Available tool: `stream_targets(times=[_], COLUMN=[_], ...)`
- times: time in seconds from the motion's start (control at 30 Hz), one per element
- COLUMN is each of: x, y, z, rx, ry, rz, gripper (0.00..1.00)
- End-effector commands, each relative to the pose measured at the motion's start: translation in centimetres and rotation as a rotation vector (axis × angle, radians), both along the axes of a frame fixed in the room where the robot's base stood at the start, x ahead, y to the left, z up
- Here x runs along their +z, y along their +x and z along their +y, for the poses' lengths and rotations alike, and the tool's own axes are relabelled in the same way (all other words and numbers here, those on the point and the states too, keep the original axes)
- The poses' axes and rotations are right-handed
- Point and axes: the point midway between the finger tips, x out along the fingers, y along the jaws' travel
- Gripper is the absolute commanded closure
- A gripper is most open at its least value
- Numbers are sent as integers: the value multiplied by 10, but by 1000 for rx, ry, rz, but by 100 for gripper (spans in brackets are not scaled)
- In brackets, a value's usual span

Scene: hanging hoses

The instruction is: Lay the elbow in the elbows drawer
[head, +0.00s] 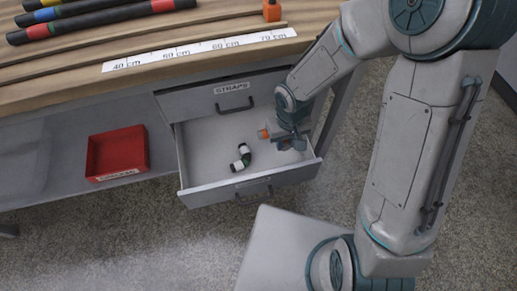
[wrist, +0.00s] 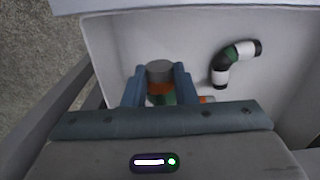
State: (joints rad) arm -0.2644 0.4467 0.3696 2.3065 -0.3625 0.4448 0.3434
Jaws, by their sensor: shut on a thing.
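The drawer (head: 208,155) below the one labelled STRAPS stands pulled open; its own label cannot be seen. My gripper (head: 283,141) is inside its outline, toward the right side, and is shut on an elbow (head: 263,134) with orange ends. In the wrist view the held elbow (wrist: 160,88) sits between both fingers, with a grey end, an orange band and some green. Most of it is hidden by the gripper. I cannot tell whether it touches the drawer floor. Another elbow (head: 241,158), black and green with white bands, lies on the drawer floor to the left; it also shows in the wrist view (wrist: 232,62).
The STRAPS drawer (head: 200,102) above is shut. A red tray (head: 117,152) sits on the shelf at left. The bench top (head: 110,88) carries a ruler strip (head: 200,48), dark hoses with coloured bands (head: 90,20) and an orange piece (head: 271,11). The drawer's left part is clear.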

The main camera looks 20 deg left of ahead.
Motion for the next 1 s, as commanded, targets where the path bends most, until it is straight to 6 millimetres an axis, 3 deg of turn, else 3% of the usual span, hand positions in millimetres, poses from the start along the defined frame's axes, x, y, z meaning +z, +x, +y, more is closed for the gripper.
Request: stream_targets(times=[0.2, 0.6, 0.97, 1.0], x=[-45, -93, -96, -95], y=[-1, 0, 1, 1], z=[-1, -1, -2, -2], rx=[1, -2, -4, -4], ry=[-2, -2, -1, 0], rz=[3, 2, 1, 0], gripper=[100, 100, 100, 70])
